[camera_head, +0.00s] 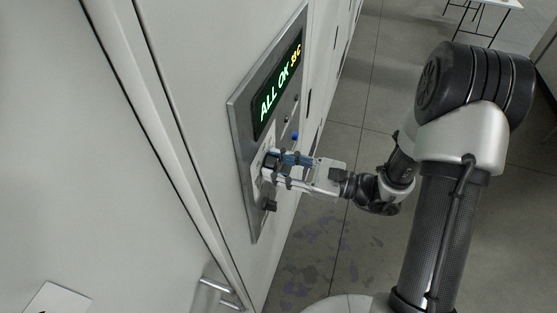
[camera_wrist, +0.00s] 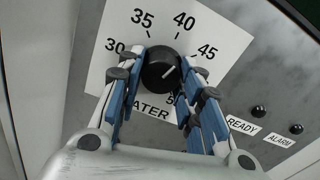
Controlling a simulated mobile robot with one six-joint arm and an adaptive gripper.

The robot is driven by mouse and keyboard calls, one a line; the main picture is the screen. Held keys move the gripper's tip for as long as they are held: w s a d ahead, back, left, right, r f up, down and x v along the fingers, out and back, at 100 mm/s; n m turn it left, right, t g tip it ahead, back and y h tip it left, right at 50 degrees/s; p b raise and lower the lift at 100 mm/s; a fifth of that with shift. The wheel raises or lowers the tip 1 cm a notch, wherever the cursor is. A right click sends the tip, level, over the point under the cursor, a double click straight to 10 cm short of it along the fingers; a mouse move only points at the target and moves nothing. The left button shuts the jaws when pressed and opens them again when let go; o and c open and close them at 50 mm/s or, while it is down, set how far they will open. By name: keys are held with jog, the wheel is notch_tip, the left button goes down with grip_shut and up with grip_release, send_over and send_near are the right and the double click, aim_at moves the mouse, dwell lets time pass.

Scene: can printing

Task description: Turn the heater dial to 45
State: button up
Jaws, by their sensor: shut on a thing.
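The heater dial (camera_wrist: 160,70) is a round black knob on a white scale card in the wrist view. The card (camera_wrist: 225,35) shows 30, 35, 40, 45 and a partly hidden 50. The white line on the dial slants to the upper right, roughly toward the 45 mark; its exact reading is hard to tell. My gripper (camera_wrist: 160,82) is shut on the dial, with a blue-padded finger on each side. In the head view my gripper (camera_head: 270,168) reaches the panel from the right, and its fingers mostly hide the dial.
The metal control panel (camera_head: 240,130) has a lit display (camera_head: 278,85) reading "ALL OK" and a small temperature figure. A blue button (camera_head: 295,136) sits above my gripper, and a black knob (camera_head: 269,206) below it. READY (camera_wrist: 242,125) and ALARM (camera_wrist: 280,140) labels are to the dial's right.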

jog(key=m+p, duration=0.2)
jog(key=m, duration=0.3)
jog(key=shift+s+p, duration=0.1)
jog(key=shift+p, duration=0.3)
dwell(0.4)
jog(key=o, duration=1.1)
jog(key=shift+c, duration=0.2)
jog(key=v, duration=1.2)
